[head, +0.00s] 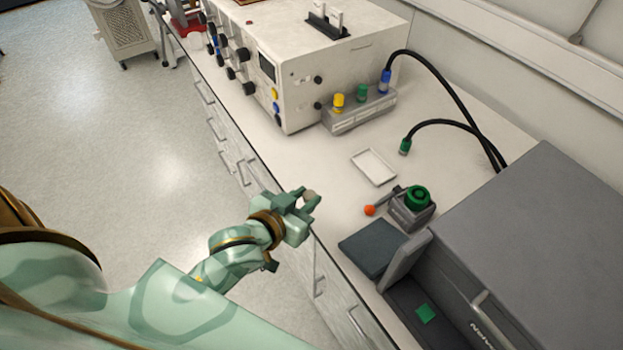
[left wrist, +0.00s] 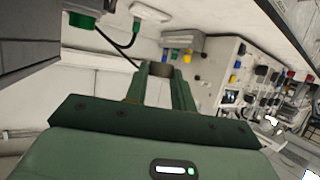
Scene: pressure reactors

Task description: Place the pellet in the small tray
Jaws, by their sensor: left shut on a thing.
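The small tray (head: 374,167) is a shallow white rectangle lying on the white bench, and it looks empty. It also shows at the top of the left wrist view (left wrist: 150,13). My left gripper (head: 307,200) is above the bench's front edge, to the left of and nearer than the tray. It is shut on the pellet (head: 309,195), a small grey-brown disc between the fingertips. The pellet also shows in the left wrist view (left wrist: 161,69), where the fingers hide its sides. My right gripper is not in view.
A small grey block with a green knob and orange-tipped lever (head: 410,208) stands just right of the tray. A large grey machine (head: 540,240) with an open lid is at the right. A white control box (head: 300,65) stands behind. The bench left of the tray is clear.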

